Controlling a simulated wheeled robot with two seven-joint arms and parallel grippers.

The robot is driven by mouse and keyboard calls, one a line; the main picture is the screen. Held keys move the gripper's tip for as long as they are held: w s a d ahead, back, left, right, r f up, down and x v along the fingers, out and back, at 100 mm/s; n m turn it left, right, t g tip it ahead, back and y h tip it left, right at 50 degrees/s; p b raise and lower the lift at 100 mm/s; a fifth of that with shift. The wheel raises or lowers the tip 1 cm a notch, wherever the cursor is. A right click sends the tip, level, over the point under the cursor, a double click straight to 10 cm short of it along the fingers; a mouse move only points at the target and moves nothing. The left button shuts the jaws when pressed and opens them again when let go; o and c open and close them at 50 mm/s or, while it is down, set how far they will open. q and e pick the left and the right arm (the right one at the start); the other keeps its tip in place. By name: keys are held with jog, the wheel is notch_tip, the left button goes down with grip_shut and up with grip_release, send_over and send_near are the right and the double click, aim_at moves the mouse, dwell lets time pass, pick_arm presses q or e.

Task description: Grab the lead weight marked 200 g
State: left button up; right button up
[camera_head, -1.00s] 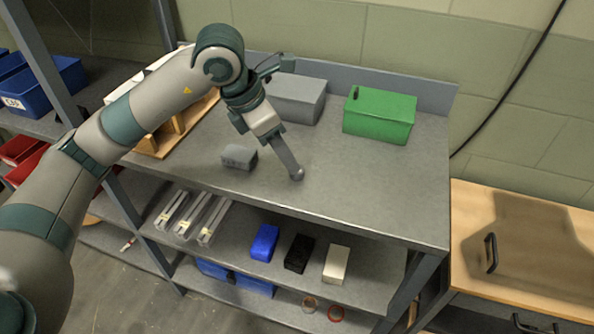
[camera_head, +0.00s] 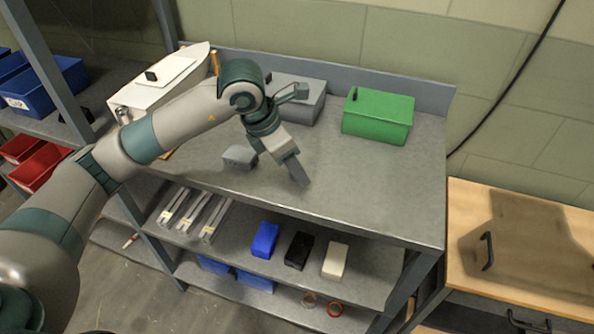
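No marking reading 200 g can be made out, so I cannot tell which object is that weight. A small grey block (camera_head: 240,156) lies on the grey bench top (camera_head: 360,190), left of my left gripper; no marking on it is legible. My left gripper (camera_head: 300,182) points down and to the right, low over the bench near its front edge, apart from the block. Its fingers show nearly edge-on, so I cannot tell whether they are open or shut, or whether anything small is between them. My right gripper is not in view.
A grey box (camera_head: 304,101) and a green box (camera_head: 378,115) stand at the back. A white boat-shaped hull (camera_head: 150,95) is at the back left, partly behind my arm. Blue (camera_head: 265,240), black (camera_head: 298,251) and cream (camera_head: 335,261) blocks lie on the shelf below. The bench's right side is clear.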

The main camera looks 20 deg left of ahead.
pick_arm(q)
jog(key=shift+c, duration=0.6)
grip_shut()
jog(key=shift+r, duration=0.15)
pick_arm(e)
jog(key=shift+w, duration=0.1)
